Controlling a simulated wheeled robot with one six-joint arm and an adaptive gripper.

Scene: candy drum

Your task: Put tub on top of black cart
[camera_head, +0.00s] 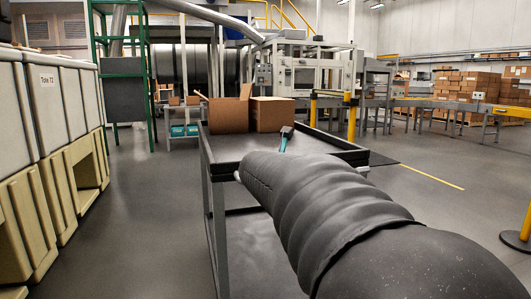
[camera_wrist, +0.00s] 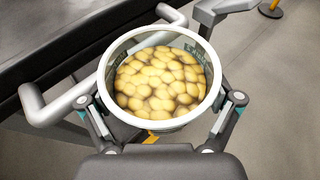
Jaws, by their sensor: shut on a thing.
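The tub (camera_wrist: 160,124) is a round white-rimmed container full of yellow candies, seen from above in the wrist view. My gripper (camera_wrist: 160,98) is shut on it, with one finger at each side. The black cart (camera_head: 235,146) stands ahead in the head view, with a dark flat top and raised rim. In the wrist view, the cart's dark top (camera_wrist: 75,35) is at upper left, and its grey handle (camera_wrist: 58,112) passes beside the tub. The tub appears at the handle end, not over the top. My arm hides the tub in the head view.
Two cardboard boxes, one open (camera_head: 228,115) and one beside it (camera_head: 272,115), sit at the cart's far end. The near part of its top looks clear. Pale bins (camera_head: 65,100) line the left. A yellow post (camera_head: 526,225) stands at the right.

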